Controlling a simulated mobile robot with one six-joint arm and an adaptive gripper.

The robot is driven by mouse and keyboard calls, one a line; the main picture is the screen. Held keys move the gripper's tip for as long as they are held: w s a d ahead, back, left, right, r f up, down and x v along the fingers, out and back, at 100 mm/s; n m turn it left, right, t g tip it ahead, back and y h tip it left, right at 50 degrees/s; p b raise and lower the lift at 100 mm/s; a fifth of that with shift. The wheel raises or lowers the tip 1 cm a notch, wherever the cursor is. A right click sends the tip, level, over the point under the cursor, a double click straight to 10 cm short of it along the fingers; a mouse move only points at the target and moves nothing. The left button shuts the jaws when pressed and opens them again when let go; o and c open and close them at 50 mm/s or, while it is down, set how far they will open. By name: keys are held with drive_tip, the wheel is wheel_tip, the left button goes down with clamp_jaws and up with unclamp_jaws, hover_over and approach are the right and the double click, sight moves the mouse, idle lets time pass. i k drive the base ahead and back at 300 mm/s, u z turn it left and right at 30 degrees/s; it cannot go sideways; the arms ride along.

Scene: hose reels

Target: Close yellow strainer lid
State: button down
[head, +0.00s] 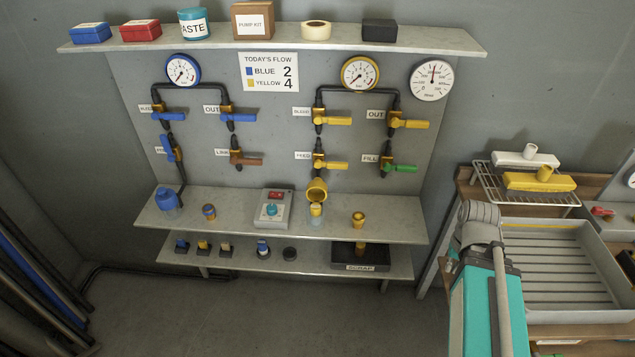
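The yellow strainer stands on the upper metal shelf below the wall panel, a small unit with a pale clear body (316,217) and a yellow rim. Its yellow lid (317,189) is tipped up above the body, with its round hollow side facing outward, so it stands open. A blue strainer (167,199) on the left of the same shelf has its blue top down on its body. My arm rises at the lower right, apart from the strainer. My gripper cannot be made out in this view.
Yellow-handled valves (330,165) sit just above the lid. A switch box (272,209) is left of the strainer and a small yellow fitting (358,219) right. A black scrap tray (361,257) lies on the lower shelf. A grey ribbed basin (520,224) stands right.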

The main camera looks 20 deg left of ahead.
sight(316, 189)
drive_tip(key=k, duration=0.4)
drive_tip(key=u, duration=2)
drive_tip(key=i, duration=0.95)
drive_tip(key=z, duration=0.2)
